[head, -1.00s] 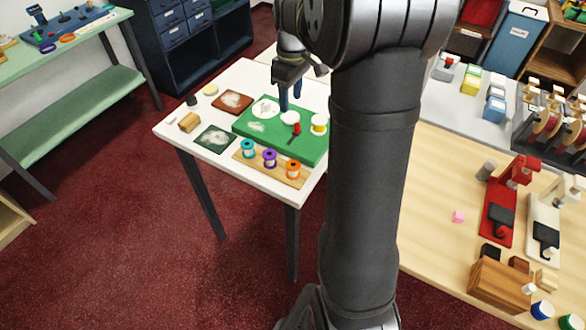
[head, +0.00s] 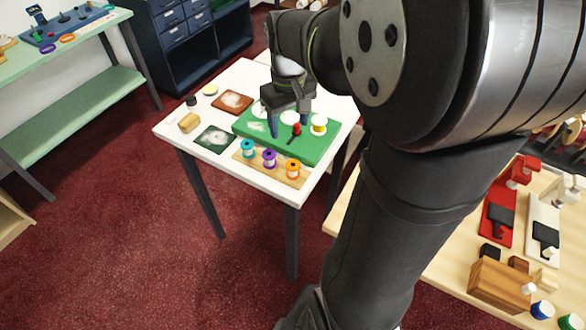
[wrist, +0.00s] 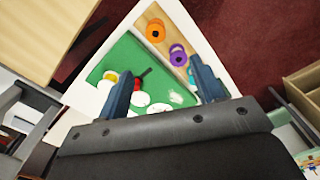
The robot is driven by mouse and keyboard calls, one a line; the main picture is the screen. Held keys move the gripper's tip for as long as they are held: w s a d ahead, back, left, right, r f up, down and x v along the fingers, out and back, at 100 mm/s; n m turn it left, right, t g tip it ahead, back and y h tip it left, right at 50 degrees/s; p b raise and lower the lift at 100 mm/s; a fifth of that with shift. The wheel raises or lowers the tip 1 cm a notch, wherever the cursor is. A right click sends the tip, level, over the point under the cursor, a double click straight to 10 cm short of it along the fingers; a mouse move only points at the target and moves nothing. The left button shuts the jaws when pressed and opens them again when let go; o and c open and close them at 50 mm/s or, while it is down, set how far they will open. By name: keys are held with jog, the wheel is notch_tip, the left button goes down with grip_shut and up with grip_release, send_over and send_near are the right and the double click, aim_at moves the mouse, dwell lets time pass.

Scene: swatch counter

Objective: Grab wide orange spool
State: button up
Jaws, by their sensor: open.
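The orange spool (head: 292,168) stands upright at the right end of a wooden strip (head: 245,160) on the white table's front edge. It also shows from above in the wrist view (wrist: 155,32), beyond my fingertips. A purple spool (head: 269,159) stands beside it, and a teal spool (head: 247,149) is at the left end. My gripper (head: 289,126) is open and empty above the green mat (head: 318,150), behind the spools. In the wrist view my gripper (wrist: 163,75) has its two blue fingers wide apart, and the purple spool (wrist: 178,55) lies nearer the right finger.
On the green mat are a red-handled tool (head: 296,129), a yellow-and-white spool (head: 319,124) and white discs. A dark green swatch (head: 215,138), brown swatch (head: 232,102) and wooden block (head: 189,123) lie left. A wooden counter (head: 345,215) stands right.

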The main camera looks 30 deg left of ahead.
send_near(293, 164)
jog(key=f, duration=0.5)
jog(key=shift+s+a+f, duration=0.1)
jog(key=shift+s+a, duration=0.2)
jog(key=shift+s, duration=0.05)
jog(key=shift+w+d+f, duration=0.15)
jog(key=shift+f, duration=1.25)
jog(key=shift+w+d+f, duration=0.15)
jog(key=shift+f, duration=1.2)
jog(key=c, duration=1)
jog(key=shift+c, duration=0.2)
